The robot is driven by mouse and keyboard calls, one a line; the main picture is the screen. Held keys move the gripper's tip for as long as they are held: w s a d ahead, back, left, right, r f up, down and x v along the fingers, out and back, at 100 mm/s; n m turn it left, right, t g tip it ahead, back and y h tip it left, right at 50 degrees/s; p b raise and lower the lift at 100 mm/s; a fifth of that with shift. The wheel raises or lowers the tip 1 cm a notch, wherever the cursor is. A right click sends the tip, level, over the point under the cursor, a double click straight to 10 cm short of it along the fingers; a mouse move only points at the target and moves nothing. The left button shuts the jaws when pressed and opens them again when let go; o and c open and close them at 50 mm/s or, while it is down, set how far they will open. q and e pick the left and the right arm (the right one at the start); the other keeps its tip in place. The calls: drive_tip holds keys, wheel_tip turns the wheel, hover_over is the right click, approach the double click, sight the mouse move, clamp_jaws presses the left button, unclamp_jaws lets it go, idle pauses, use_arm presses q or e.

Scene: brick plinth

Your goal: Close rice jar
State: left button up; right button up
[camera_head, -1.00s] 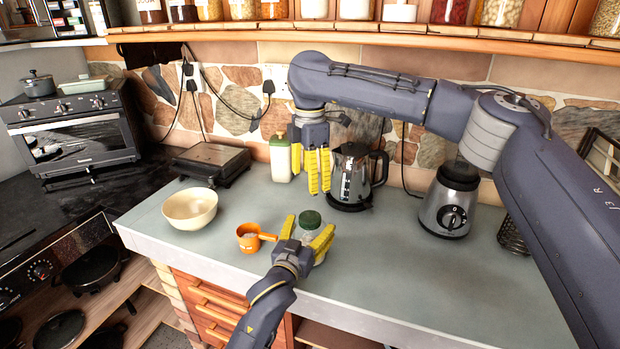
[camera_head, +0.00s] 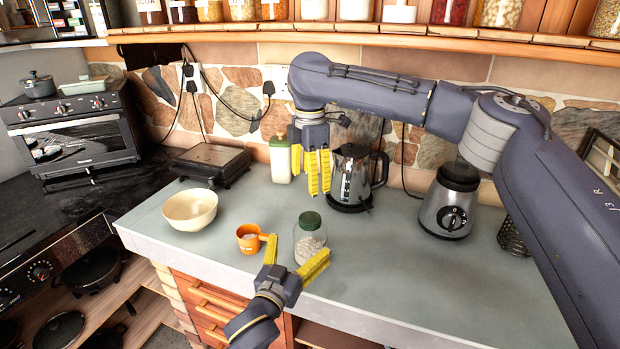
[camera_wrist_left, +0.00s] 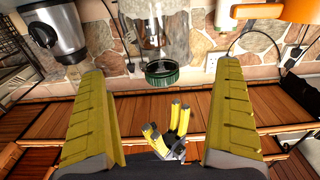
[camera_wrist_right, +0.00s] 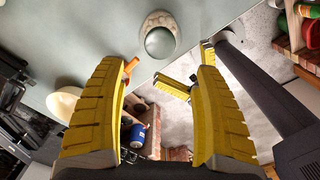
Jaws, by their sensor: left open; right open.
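The rice jar (camera_head: 310,243) is clear glass with pale grains inside and stands upright on the counter near the front edge. Its dark green lid (camera_head: 310,220) sits on its mouth; whether it is tight I cannot tell. The lid also shows beyond the fingertips in the left wrist view (camera_wrist_left: 162,72), and the jar shows from above in the right wrist view (camera_wrist_right: 160,36). My left gripper (camera_head: 300,245) is open and empty, in front of the jar, apart from it. My right gripper (camera_head: 319,185) is open and empty, pointing down above the counter behind the jar.
An orange measuring cup (camera_head: 248,240) stands just left of the jar, its handle towards it. A cream bowl (camera_head: 190,209) is farther left. A kettle (camera_head: 350,178) and a white bottle (camera_head: 280,160) stand behind my right gripper. A blender (camera_head: 448,203) is right; the counter between is clear.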

use_arm(q)
drive_tip(key=shift+v, duration=2.05)
